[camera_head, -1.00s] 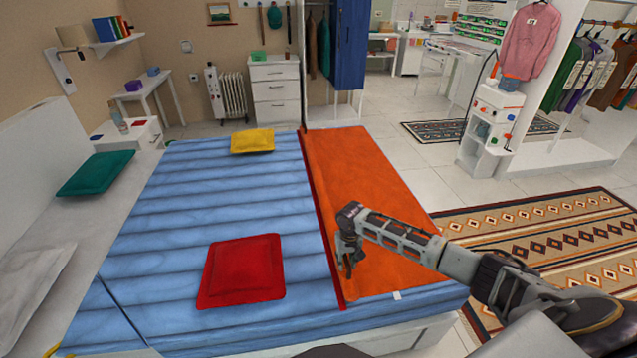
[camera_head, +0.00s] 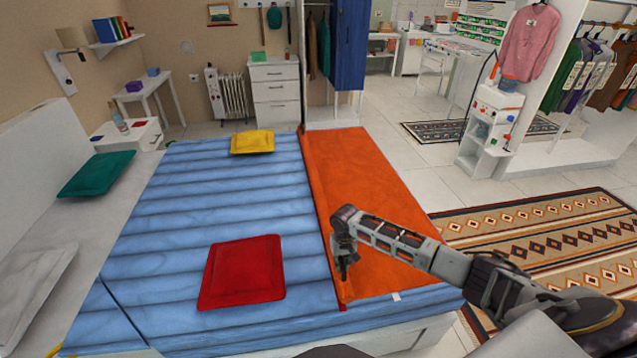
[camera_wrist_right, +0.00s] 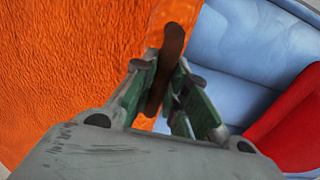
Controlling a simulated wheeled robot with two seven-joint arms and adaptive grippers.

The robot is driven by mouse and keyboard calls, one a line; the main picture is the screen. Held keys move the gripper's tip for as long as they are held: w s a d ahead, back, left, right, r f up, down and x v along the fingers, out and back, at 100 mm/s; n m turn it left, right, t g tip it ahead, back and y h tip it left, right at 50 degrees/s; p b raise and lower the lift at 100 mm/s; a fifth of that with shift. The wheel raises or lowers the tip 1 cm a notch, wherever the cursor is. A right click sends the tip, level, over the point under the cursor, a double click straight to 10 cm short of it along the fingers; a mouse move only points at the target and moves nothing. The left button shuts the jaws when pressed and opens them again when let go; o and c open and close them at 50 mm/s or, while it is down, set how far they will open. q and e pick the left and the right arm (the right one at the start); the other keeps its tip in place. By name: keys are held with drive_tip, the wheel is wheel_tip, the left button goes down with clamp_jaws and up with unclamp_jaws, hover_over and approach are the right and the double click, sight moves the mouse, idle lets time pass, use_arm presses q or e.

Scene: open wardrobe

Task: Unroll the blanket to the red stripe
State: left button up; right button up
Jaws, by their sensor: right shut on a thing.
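The orange blanket (camera_head: 372,195) lies spread over the right part of the blue-covered bed, its left edge a thicker fold. The red stripe shows as a small bit (camera_head: 342,308) at the near end of that edge; most of its length looks covered by the blanket. My right gripper (camera_head: 343,270) is at the near left edge of the blanket, shut on it. My left gripper is not in view.
A red cushion (camera_head: 243,272) lies on the bed left of my right gripper. A yellow cushion (camera_head: 252,142) lies at the far edge and a green one (camera_head: 96,174) near the headboard. The blue bedspread (camera_head: 200,200) between them is clear. A patterned rug (camera_head: 560,240) lies right of the bed.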

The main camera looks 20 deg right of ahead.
drive_tip(key=shift+w+a+p, duration=0.25)
drive_tip(key=shift+a+p, duration=0.15)
drive_tip(key=shift+a, duration=0.55)
drive_tip(key=o, duration=1.1)
